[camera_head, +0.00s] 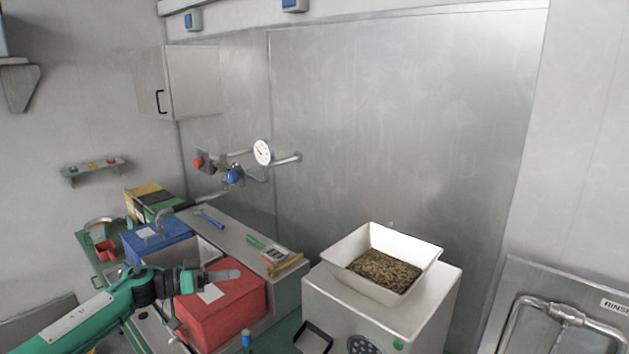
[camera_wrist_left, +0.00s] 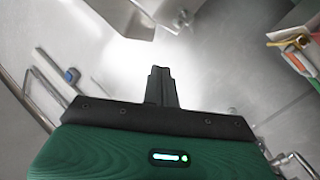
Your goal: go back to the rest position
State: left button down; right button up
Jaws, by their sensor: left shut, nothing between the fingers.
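My left gripper (camera_head: 222,275) comes in from the left on a green arm, above the red box on the counter. Its fingers are together with nothing between them. In the left wrist view the closed fingers (camera_wrist_left: 161,86) point up the picture towards a blurred metal surface. My right gripper is in neither view. The grinder (camera_head: 380,318) is a pale box-shaped machine at the lower right of the head view. Its white square hopper (camera_head: 345,247) on top holds brownish-green beans (camera_head: 385,269).
A red box (camera_head: 225,310) and a blue box (camera_head: 158,240) stand by the sink counter. A brush and small tools (camera_head: 272,256) lie on the steel ledge. A tap (camera_head: 165,218), wall valves (camera_head: 233,176) and a cabinet (camera_head: 178,82) are behind. A pipe rail (camera_head: 560,312) is at right.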

pick_arm(q)
jog(key=s+d+f+n+t+y, duration=0.7)
jog(key=s+d+f+t, duration=0.1)
jog(key=s+f+t, duration=0.15)
jog(key=s+a+f+g+y, duration=0.3)
jog(key=s+a+f+g, duration=0.15)
jog(key=s, duration=0.75)
jog(key=s+a+f+m+g+y, duration=0.1)
jog(key=s+a+f+g+y, duration=0.4)
jog(key=s, duration=0.7)
jog(key=s+a+f+g+y, duration=0.1)
jog(key=s+f+g, duration=0.35)
jog(key=s, duration=0.85)
notch_tip(320, 180, down, 33)
jog(key=b, duration=0.2)
jog(key=s+a+f+b, duration=0.1)
jog(key=s+a+f, duration=0.1)
jog(key=s+f, duration=0.7)
jog(key=s+a+f+b, duration=0.1)
jog(key=s+f, duration=0.9)
jog(key=f, duration=0.3)
jog(key=shift+a+m+g, duration=0.3)
jog(key=shift+a+g, duration=0.05)
jog(key=shift+g, duration=0.1)
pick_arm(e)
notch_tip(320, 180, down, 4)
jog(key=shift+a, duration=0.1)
